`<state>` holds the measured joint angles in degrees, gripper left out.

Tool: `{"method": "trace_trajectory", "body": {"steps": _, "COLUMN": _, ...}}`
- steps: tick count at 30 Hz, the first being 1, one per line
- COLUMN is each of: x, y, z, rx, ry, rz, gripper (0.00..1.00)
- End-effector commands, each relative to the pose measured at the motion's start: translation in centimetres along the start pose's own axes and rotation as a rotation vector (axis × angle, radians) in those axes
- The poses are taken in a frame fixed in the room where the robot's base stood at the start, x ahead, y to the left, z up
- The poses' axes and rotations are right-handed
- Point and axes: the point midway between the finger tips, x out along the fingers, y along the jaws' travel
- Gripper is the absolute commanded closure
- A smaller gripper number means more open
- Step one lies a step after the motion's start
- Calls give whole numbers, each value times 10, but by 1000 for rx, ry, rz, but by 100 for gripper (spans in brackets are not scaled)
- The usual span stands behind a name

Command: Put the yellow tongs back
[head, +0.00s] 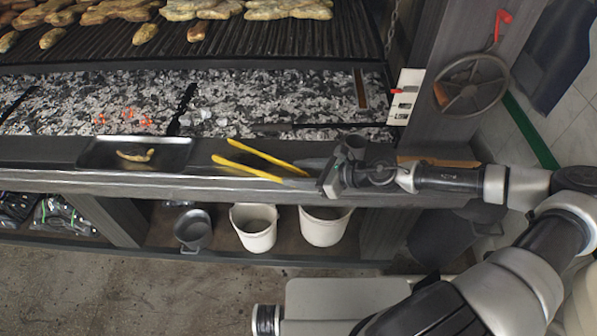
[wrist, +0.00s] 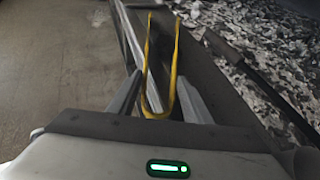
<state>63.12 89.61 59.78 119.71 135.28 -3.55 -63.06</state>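The yellow tongs (head: 255,155) are at the front ledge of the grill, their two prongs spread and pointing left in the head view. In the wrist view the tongs (wrist: 172,102) run away from me, with their bent end between my fingers. My gripper (head: 292,172) reaches in from the right, its fingers on either side of the bent end. In the wrist view my gripper (wrist: 160,78) has its fingers apart, with narrow gaps to the tongs. Whether the tongs rest on the ledge or hang just above it is hard to tell.
A dark tray (head: 95,153) with a piece of food stands left on the ledge (head: 210,183). Ash and embers (head: 250,95) lie behind. White buckets (head: 254,228) stand on the shelf below.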

Motion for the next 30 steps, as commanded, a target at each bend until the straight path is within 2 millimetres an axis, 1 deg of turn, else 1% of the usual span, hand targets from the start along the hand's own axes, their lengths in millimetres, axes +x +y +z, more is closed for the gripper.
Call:
{"method": "trace_trajectory", "body": {"steps": 3, "x": 0, "y": 0, "z": 0, "rx": 0, "ry": 0, "rz": 0, "gripper": 57}}
{"method": "trace_trajectory", "body": {"steps": 4, "x": 0, "y": 0, "z": 0, "rx": 0, "ry": 0, "rz": 0, "gripper": 62}}
{"method": "trace_trajectory", "body": {"steps": 6, "x": 0, "y": 0, "z": 0, "rx": 0, "ry": 0, "rz": 0, "gripper": 62}}
{"method": "trace_trajectory", "body": {"steps": 7, "x": 0, "y": 0, "z": 0, "rx": 0, "ry": 0, "rz": 0, "gripper": 53}}
{"method": "trace_trajectory", "body": {"steps": 9, "x": 0, "y": 0, "z": 0, "rx": 0, "ry": 0, "rz": 0, "gripper": 42}}
{"method": "trace_trajectory", "body": {"steps": 11, "x": 0, "y": 0, "z": 0, "rx": 0, "ry": 0, "rz": 0, "gripper": 33}}
{"method": "trace_trajectory", "body": {"steps": 20, "x": -1, "y": 0, "z": 0, "rx": 0, "ry": 0, "rz": 0, "gripper": 33}}
{"method": "trace_trajectory", "body": {"steps": 23, "x": -9, "y": -1, "z": 0, "rx": 1, "ry": -1, "rz": -2, "gripper": 33}}
{"method": "trace_trajectory", "body": {"steps": 25, "x": -19, "y": -2, "z": 0, "rx": 0, "ry": -2, "rz": -4, "gripper": 33}}
{"method": "trace_trajectory", "body": {"steps": 29, "x": -47, "y": -2, "z": 0, "rx": 3, "ry": -3, "rz": -7, "gripper": 33}}
{"method": "trace_trajectory", "body": {"steps": 30, "x": -57, "y": -2, "z": -1, "rx": 3, "ry": -3, "rz": -7, "gripper": 33}}
